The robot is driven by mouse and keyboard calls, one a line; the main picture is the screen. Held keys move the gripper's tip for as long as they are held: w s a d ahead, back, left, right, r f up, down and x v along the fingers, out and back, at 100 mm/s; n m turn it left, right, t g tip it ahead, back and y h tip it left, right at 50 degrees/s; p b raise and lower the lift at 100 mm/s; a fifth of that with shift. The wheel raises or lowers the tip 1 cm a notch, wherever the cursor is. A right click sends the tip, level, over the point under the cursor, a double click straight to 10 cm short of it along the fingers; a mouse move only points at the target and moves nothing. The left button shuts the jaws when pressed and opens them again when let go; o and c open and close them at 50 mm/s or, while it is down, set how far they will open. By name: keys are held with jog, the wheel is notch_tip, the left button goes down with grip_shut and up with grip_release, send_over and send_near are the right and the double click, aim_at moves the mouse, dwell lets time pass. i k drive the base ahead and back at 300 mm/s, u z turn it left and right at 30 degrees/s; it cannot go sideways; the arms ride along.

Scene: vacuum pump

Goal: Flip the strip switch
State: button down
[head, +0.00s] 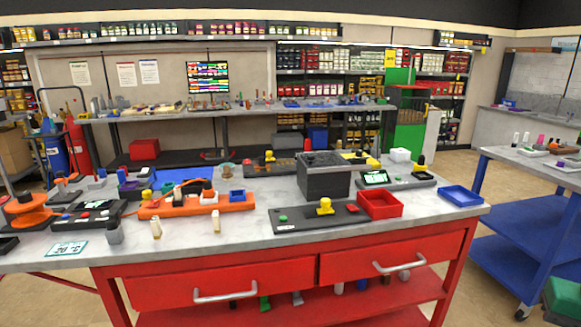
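The orange power strip (237,204) lies on the left half of the grey worktop (260,228). A black plug and a white piece sit on its top near the middle, and a small yellow piece shows at its left end. The strip's switch is too small to make out, so I cannot tell its position. My gripper is not in view.
Two small cream pieces (156,228) stand in front of the strip. A black panel with a yellow knob (325,206) and a red bin (380,204) lie to the right. A black box (324,178) stands behind the panel. Dark devices crowd the left.

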aim_at(155, 205)
jog(key=k, duration=0.5)
jog(key=u, duration=2)
jog(key=i, duration=1.5)
jog(key=z, duration=1.55)
